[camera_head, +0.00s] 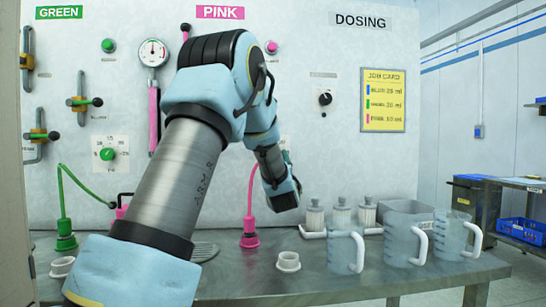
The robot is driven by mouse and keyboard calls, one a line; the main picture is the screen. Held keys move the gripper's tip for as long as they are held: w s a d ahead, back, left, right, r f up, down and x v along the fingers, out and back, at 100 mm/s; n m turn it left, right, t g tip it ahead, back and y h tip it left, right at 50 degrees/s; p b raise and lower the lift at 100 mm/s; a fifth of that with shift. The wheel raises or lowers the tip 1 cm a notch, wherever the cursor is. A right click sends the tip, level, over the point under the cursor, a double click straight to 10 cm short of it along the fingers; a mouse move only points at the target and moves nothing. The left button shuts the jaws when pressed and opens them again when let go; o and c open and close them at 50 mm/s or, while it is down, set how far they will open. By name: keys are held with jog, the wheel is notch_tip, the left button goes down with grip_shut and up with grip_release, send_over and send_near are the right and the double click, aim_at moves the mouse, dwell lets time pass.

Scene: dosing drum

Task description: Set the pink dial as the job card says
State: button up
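The yellow job card (383,100) hangs on the wall at the right. It has a blue, a green and a pink line; the pink line seems to read 10 ml, but the print is small and blurred. The PINK sign (220,12) is at the top of the wall. No pink dial shows; my arm covers the wall below that sign. My arm rises from the lower left, bends at the top and comes down to a wrist just right of the pink hose. My gripper fingers cannot be made out beyond the wrist.
A green dial (108,154) and a black knob (325,98) are on the wall. A pink nozzle (250,238) and a white cup (288,261) are on the steel bench (350,275). Clear jugs (346,250) and lidded jars (341,214) stand at the right.

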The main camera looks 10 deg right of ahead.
jog(key=b+v, duration=0.2)
jog(key=v, duration=0.8)
jog(key=shift+s, duration=0.4)
jog(key=shift+f, duration=0.15)
